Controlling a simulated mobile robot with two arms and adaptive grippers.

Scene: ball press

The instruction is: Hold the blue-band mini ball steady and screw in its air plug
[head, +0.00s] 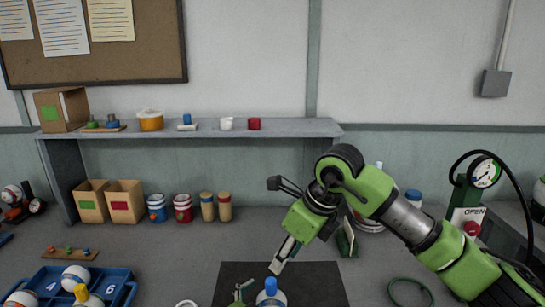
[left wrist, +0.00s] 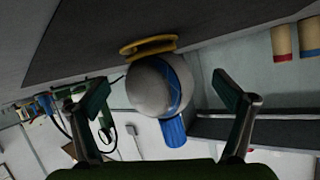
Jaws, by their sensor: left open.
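The blue-band mini ball (head: 271,301) is at the bottom edge of the head view, cut off there, with the blue plug (head: 270,286) on its top. In the left wrist view, which is turned over, the pale ball (left wrist: 150,85) shows its blue band, a yellow ring (left wrist: 148,46) at its base and the blue plug (left wrist: 174,131) opposite. My left gripper (left wrist: 161,90) is open, its fingers either side of the ball; contact is not visible. My right gripper (head: 280,262) points down just above the plug; its finger gap cannot be made out.
The ball is over a dark mat (head: 325,280). A blue tray (head: 118,276) with other balls stands at the left. A gauge press (head: 468,205) with a black hose is at the right. Boxes and cans line the back below a shelf (head: 290,127).

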